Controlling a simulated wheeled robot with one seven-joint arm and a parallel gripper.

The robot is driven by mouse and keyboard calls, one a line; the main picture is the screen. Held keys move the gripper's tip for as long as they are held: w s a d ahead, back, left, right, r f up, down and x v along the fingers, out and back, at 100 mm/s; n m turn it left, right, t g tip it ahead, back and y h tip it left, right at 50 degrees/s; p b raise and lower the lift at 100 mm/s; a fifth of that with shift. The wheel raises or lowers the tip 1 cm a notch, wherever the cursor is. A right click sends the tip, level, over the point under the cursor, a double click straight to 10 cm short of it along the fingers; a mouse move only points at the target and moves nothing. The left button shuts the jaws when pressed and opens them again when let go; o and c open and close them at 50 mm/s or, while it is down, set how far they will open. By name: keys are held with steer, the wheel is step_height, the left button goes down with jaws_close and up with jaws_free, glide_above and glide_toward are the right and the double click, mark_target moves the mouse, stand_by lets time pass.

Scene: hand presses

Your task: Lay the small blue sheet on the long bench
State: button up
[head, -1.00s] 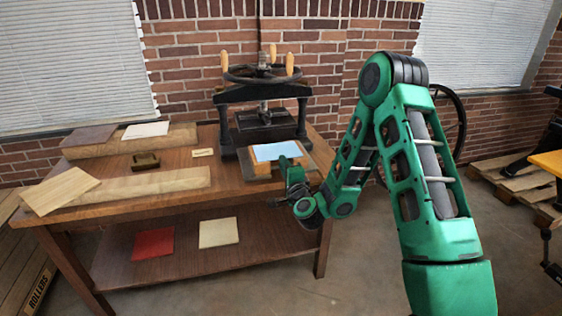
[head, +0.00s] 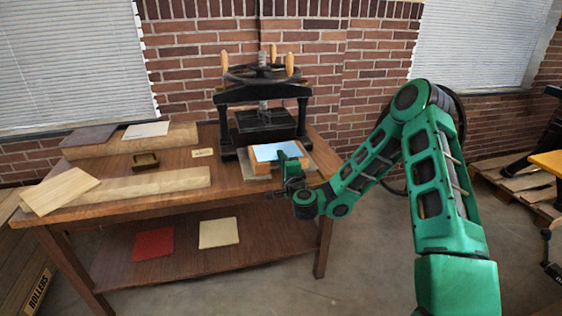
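The small blue sheet (head: 266,152) lies flat on a low wooden block in front of the black press. My gripper (head: 284,161) is at the sheet's front right edge and covers part of it. The fingers are small and dark here, so I cannot tell whether they are open, shut or touching the sheet. The long wooden bench (head: 115,222) stands against the brick wall and bears the press and the block.
The black screw press (head: 262,95) stands behind the sheet. The lower shelf holds a red sheet (head: 153,244) and a cream sheet (head: 218,232).

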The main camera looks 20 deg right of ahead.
jaws_close()
steer(key=shift+r, duration=1.45)
